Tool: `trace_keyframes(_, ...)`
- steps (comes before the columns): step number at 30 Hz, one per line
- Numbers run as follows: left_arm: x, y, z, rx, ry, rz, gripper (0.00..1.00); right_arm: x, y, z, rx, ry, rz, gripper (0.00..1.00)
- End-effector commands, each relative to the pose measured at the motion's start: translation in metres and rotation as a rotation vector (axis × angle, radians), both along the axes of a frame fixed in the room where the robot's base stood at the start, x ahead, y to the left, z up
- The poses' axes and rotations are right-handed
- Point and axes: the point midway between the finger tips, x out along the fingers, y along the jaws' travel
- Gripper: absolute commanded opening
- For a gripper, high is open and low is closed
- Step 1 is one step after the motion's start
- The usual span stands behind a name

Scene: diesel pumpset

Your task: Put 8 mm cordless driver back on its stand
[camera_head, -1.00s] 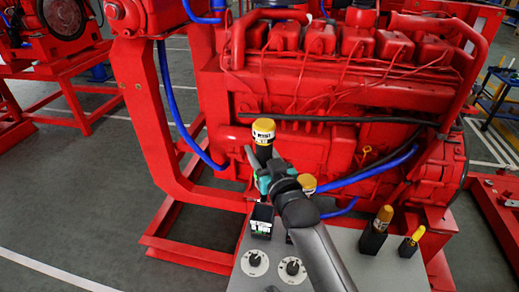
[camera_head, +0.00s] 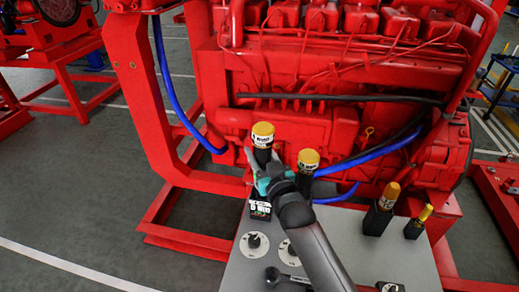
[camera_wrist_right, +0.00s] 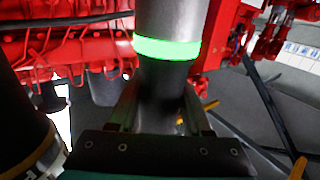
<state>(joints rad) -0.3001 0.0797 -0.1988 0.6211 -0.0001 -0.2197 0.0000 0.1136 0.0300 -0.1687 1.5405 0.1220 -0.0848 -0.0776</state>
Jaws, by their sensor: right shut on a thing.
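My right gripper (camera_head: 262,174) is shut on a dark driver with a yellow cap (camera_head: 263,135), held upright. In the right wrist view its grey body with a glowing green ring (camera_wrist_right: 167,48) stands between the fingers (camera_wrist_right: 162,108). The driver is directly above or in a black labelled stand (camera_head: 260,208) on the grey bench top; the gripper hides part of its lower end, so I cannot tell whether it is seated. A second yellow-capped driver (camera_head: 308,162) stands just right of it, partly behind my arm. My left gripper is not in view.
The grey bench top (camera_head: 345,240) also bears two yellow-topped tools in black holders (camera_head: 380,210) (camera_head: 418,222) at right and round dials (camera_head: 254,244) in front. The red engine (camera_head: 330,125) stands close behind. A blue hose (camera_head: 365,162) runs behind the drivers.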

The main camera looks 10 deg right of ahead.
Motion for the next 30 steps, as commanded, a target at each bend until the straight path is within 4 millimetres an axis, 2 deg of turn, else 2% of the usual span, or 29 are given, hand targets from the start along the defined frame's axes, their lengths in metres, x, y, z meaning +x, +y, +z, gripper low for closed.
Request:
trace_keyframes(3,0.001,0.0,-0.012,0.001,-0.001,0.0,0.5,0.001,0.0,-0.012,0.0,-0.008,0.0,0.0)
trace_keyframes(12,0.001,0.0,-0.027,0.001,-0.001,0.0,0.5,0.001,0.0,-0.034,0.002,-0.009,0.0,0.0)
trace_keyframes(30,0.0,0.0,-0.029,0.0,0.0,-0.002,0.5,0.001,0.0,-0.039,0.002,-0.009,0.0,0.0)
